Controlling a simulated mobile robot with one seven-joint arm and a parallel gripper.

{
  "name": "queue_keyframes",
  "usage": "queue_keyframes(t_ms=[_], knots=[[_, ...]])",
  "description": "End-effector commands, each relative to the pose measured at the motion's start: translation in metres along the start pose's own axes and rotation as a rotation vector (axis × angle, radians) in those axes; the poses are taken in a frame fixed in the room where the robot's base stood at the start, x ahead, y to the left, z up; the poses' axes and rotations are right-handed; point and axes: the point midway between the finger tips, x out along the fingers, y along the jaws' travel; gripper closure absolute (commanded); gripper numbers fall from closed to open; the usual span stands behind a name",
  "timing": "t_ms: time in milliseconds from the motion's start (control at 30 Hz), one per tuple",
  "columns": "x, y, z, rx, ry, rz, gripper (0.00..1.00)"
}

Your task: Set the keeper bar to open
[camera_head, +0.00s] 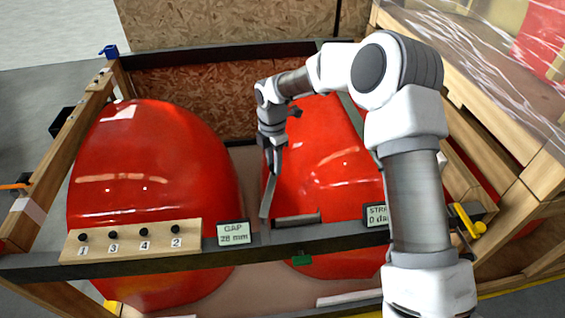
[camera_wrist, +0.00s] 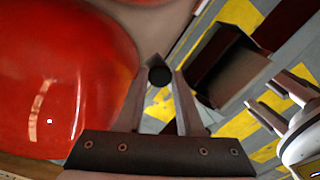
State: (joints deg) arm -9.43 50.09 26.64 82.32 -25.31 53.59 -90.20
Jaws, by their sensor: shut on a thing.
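My gripper (camera_head: 266,212) reaches down between the two red nosecones, its tips close to the front dark beam (camera_head: 130,262). In the wrist view my gripper (camera_wrist: 160,80) has both fingers closed around a small dark round end (camera_wrist: 159,75), seen nearly end-on. A dark bar (camera_head: 297,220) lies level just behind the front beam, to the right of the fingertips. It looks like the keeper bar, but I cannot tell for sure whether the gripped end belongs to it. The left nosecone (camera_head: 150,200) and right nosecone (camera_head: 320,165) sit in the crate frame.
A wooden board (camera_head: 130,241) with several numbered black pegs is on the front beam. A display (camera_head: 233,233) reads GAP 28 mm; another (camera_head: 376,216) is partly hidden by my arm. A yellow handle (camera_head: 470,220) is at right.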

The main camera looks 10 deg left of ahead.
Motion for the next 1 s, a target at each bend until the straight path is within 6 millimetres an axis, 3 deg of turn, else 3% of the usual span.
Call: queue_keyframes(t_ms=[667,700,867,1000], knots=[[-0.0009,0.0075,-0.0072,-0.068,0.0,0.003,1.0],[-0.0009,0.0075,-0.0072,-0.068,0.0,0.003,0.62],[-0.0006,0.0072,-0.0072,-0.068,0.0,0.002,0.33],[-0.0004,0.007,-0.0072,-0.068,0.0,0.001,0.33]])
